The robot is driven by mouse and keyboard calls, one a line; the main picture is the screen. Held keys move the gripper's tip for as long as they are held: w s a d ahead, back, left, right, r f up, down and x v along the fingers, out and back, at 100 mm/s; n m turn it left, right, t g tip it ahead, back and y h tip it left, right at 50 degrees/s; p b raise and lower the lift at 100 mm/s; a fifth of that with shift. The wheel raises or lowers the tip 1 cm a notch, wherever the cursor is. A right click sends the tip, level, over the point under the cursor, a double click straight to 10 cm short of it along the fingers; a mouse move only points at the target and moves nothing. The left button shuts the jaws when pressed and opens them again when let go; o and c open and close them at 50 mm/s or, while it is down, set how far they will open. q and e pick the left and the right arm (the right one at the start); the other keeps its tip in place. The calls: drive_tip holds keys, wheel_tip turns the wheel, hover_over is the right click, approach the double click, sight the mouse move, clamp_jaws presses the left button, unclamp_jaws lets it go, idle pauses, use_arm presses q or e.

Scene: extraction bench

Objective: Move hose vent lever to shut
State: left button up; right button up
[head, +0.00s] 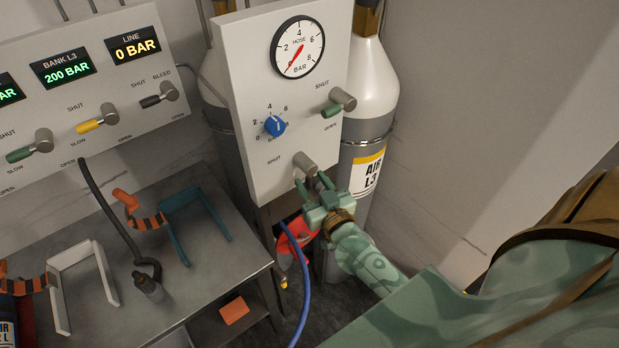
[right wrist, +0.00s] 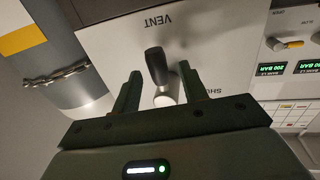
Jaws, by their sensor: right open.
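The hose vent lever sits low on the hose panel (head: 258,85). Its grey metal hub (head: 305,162) shows in the head view; my right gripper partly hides its handle there. In the right wrist view its black handle (right wrist: 156,66) points from the hub (right wrist: 166,97) toward the VENT label (right wrist: 158,21). The SHUT label (right wrist: 196,92) is to the right of the hub, partly covered by a finger. My right gripper (head: 312,182) is open at the lever. In the wrist view its fingers (right wrist: 159,88) stand either side of the hub. Contact cannot be told. My left gripper is out of view.
Above on the panel are a blue knob (head: 274,125), a green-handled lever (head: 333,110) and a pressure gauge (head: 298,47). A gas cylinder (head: 374,85) stands right behind. A blue hose (head: 304,285) hangs below. The bench (head: 195,290) holds clamps at left.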

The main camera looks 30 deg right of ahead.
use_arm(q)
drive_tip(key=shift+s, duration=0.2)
use_arm(e)
drive_tip(key=shift+w+d, duration=0.15)
drive_tip(key=shift+w, duration=0.8)
drive_tip(key=c, duration=0.9)
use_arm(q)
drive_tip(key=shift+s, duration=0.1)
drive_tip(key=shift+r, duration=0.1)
